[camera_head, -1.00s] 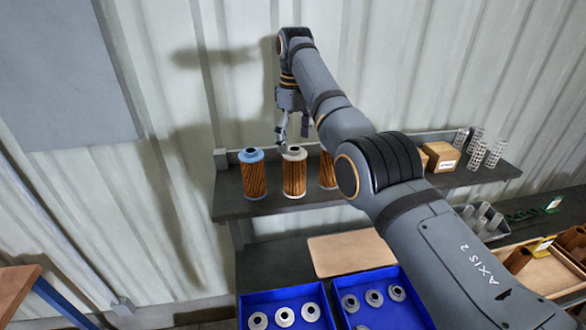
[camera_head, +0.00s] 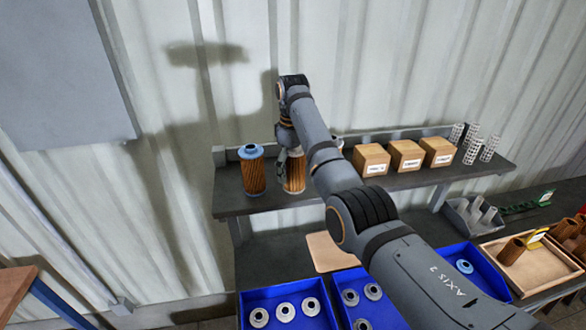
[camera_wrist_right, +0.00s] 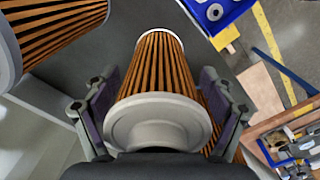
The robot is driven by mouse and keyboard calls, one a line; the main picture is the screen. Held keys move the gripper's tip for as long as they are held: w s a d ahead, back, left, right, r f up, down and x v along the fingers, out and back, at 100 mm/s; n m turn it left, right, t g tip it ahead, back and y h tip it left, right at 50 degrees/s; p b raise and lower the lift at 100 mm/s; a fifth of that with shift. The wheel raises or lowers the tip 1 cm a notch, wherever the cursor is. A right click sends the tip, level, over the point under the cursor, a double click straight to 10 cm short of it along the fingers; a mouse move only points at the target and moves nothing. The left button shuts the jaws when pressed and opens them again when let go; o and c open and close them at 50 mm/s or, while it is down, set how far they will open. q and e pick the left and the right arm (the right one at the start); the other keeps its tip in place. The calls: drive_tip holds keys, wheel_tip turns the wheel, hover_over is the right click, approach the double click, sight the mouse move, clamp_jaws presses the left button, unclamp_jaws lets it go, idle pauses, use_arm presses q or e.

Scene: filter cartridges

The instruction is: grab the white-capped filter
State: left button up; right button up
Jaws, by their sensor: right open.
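The white-capped filter (camera_head: 294,175) stands upright on the dark shelf, its orange pleated body partly covered by my right gripper (camera_head: 288,154). In the right wrist view the filter (camera_wrist_right: 158,70) stands between the two spread fingers of the right gripper (camera_wrist_right: 160,108), its pale round cap nearest the camera. The fingers are open, one on each side, with a visible gap at least on the left. A blue-capped filter (camera_head: 253,172) stands to its left on the shelf. My left gripper is not in view.
Three cardboard boxes (camera_head: 405,155) and several mesh tubes (camera_head: 472,142) stand farther right on the shelf (camera_head: 233,206). Another filter is mostly hidden behind my right arm. Below are blue bins (camera_head: 256,298) with metal rings. A corrugated wall rises close behind.

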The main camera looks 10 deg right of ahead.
drive_tip(key=shift+s+d, duration=0.1)
drive_tip(key=shift+d, duration=0.15)
drive_tip(key=c, duration=0.6)
drive_tip(key=shift+a, duration=0.1)
drive_tip(key=c, duration=0.5)
